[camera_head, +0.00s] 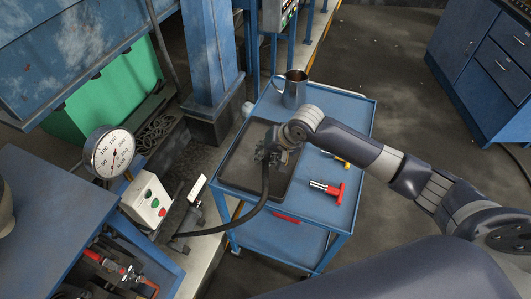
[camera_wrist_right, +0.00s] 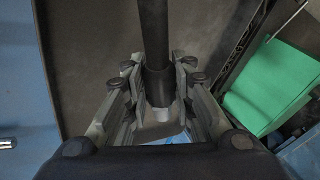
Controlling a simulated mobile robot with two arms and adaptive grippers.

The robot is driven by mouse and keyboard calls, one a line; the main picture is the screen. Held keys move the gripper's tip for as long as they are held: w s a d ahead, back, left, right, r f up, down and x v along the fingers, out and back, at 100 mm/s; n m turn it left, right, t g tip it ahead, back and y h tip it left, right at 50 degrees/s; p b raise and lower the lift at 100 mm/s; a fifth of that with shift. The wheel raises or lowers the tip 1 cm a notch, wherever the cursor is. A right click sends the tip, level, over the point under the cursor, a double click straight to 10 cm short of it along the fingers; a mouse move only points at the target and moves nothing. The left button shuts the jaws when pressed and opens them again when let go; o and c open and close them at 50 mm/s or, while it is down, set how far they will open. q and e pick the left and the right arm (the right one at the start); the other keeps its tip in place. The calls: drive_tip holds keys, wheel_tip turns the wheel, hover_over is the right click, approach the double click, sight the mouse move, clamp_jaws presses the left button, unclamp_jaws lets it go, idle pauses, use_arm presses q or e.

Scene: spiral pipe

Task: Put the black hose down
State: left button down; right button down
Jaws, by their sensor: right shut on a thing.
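The black hose (camera_head: 248,212) runs from the valve area at the lower left up to my right gripper (camera_head: 272,152) over the blue cart. My right gripper is shut on the hose near its end. In the right wrist view the hose (camera_wrist_right: 154,35) passes between the fingers of the gripper (camera_wrist_right: 157,82), with a pale tip below them. The gripper is above the dark tray (camera_head: 228,177) on the cart top; I cannot tell whether the hose end touches the tray. My left gripper is not in view.
The blue cart (camera_head: 362,108) also carries a metal mug (camera_head: 294,90) at the back and a red-handled tool (camera_head: 328,189) right of the tray. A pressure gauge (camera_head: 110,153) and a button box (camera_head: 147,199) stand at the left. A blue column (camera_head: 208,55) rises behind.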

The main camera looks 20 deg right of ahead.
drive_tip(key=shift+f, duration=0.4)
drive_tip(key=c, duration=1.4)
unclamp_jaws()
drive_tip(key=shift+o, duration=0.2)
drive_tip(key=shift+r, duration=0.1)
drive_tip(key=shift+r, duration=0.3)
drive_tip(key=v, duration=1.2)
drive_tip(key=shift+r+b, duration=0.2)
drive_tip(key=shift+b, duration=0.1)
drive_tip(key=shift+s+d, duration=0.1)
